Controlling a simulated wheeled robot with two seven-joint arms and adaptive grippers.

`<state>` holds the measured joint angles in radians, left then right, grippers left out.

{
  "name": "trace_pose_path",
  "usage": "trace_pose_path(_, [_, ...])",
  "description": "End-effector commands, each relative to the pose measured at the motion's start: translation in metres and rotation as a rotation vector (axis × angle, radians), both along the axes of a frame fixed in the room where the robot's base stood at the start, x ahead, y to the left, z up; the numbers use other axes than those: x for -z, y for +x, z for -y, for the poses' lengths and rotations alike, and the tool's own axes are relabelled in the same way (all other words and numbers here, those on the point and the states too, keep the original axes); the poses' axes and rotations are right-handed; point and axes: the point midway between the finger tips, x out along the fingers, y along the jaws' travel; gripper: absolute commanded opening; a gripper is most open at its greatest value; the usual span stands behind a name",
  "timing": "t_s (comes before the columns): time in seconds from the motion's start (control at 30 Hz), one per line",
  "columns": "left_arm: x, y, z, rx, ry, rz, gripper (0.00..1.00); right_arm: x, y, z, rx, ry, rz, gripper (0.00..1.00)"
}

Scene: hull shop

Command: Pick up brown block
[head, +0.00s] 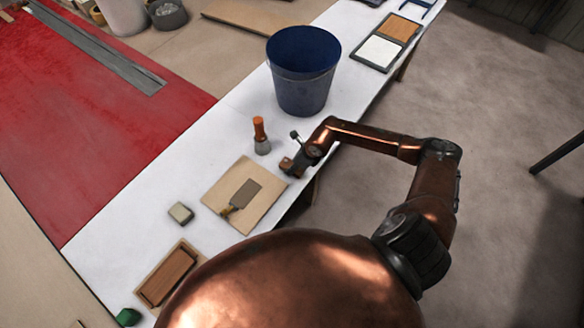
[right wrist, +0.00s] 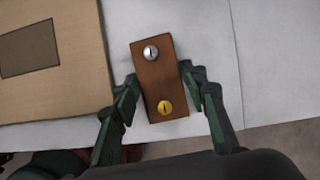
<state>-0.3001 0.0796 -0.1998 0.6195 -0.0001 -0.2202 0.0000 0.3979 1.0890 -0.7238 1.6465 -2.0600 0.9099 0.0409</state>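The brown block (right wrist: 158,78) is an upright-looking oblong in the right wrist view, with a silver round fitting and a gold one on its face. My right gripper (right wrist: 160,72) has one dark finger on each side of it. The fingertips are very close to its sides, and a thin gap seems to remain. In the head view my right gripper (head: 290,166) is at the table's right edge, where the block is small and mostly hidden by it. My left gripper is not in view.
A cardboard-coloured board (head: 262,207) with a scraper (head: 240,196) lies left of the gripper. A reddish-brown piece in a tray (head: 150,296), a pale block (head: 180,212) and a green block (head: 128,317) are nearer.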

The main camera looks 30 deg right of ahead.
Motion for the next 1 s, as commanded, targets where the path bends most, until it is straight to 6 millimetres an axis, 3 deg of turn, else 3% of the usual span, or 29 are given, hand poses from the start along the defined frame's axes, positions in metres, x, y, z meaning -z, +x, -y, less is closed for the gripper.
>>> trace_pose_path(0.4, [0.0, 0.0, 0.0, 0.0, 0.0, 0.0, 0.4, 0.0, 0.0, 0.0, 0.0, 0.0, 0.0, 0.1])
trace_pose_path(0.77, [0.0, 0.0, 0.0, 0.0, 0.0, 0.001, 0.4, -0.005, 0.0, 0.0, -0.001, -0.001, 0.001, 0.09])
trace_pose_path(1.0, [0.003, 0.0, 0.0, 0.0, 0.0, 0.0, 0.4, -0.035, 0.001, 0.001, -0.002, -0.002, 0.004, 0.09])
